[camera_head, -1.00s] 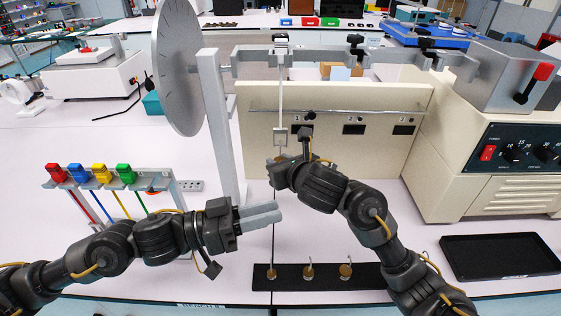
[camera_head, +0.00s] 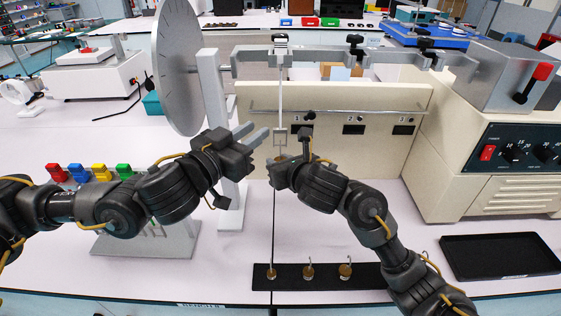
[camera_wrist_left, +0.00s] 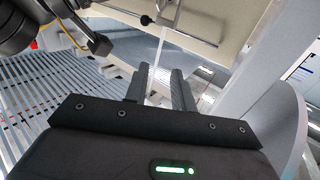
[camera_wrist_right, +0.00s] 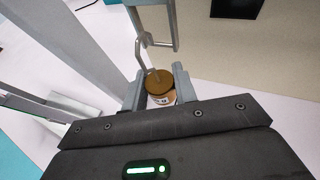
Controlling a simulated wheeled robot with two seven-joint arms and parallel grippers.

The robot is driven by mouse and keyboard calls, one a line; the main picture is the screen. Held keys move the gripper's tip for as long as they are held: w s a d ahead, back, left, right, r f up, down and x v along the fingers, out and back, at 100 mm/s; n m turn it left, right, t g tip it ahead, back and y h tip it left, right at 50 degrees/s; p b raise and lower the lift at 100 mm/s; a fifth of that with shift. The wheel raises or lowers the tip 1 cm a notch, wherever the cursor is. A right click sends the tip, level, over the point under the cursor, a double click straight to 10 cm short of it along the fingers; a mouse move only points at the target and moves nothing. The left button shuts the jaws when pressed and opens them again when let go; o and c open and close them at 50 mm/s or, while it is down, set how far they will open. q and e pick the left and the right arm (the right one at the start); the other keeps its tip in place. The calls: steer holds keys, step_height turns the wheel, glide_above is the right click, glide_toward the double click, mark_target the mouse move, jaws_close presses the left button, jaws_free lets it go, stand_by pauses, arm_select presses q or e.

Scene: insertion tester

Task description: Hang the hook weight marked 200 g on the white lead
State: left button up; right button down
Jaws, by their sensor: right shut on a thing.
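The white lead (camera_head: 281,95) hangs as a pale strip from a clamp on the overhead beam, with a square metal loop (camera_head: 280,137) at its lower end. My right gripper (camera_head: 277,166) is shut on a brass hook weight (camera_wrist_right: 158,82) just below the loop. The weight is upright and its label is only partly visible. Its wire hook rises beside the loop's lower bar; I cannot tell whether it is through the loop. My left gripper (camera_head: 258,134) is open and empty, just left of the lead. The lead also shows beyond its fingers in the left wrist view (camera_wrist_left: 157,58).
Several hook weights (camera_head: 308,271) stand on a black strip at the front. A large grey dial (camera_head: 180,65) and a white post (camera_head: 212,110) are close to my left arm. A cream panel stands behind the loop. A black tray (camera_head: 490,257) lies at right.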

mark_target(280, 128)
arm_select(q)
steer(key=shift+x, duration=5)
jaws_close()
arm_select(e)
steer(key=shift+w+r, duration=0.1)
steer(key=shift+w, duration=0.3)
steer(key=shift+w, duration=0.75)
steer(key=shift+a+f, duration=0.1)
steer(key=shift+f, duration=0.75)
steer(key=shift+f, duration=0.1)
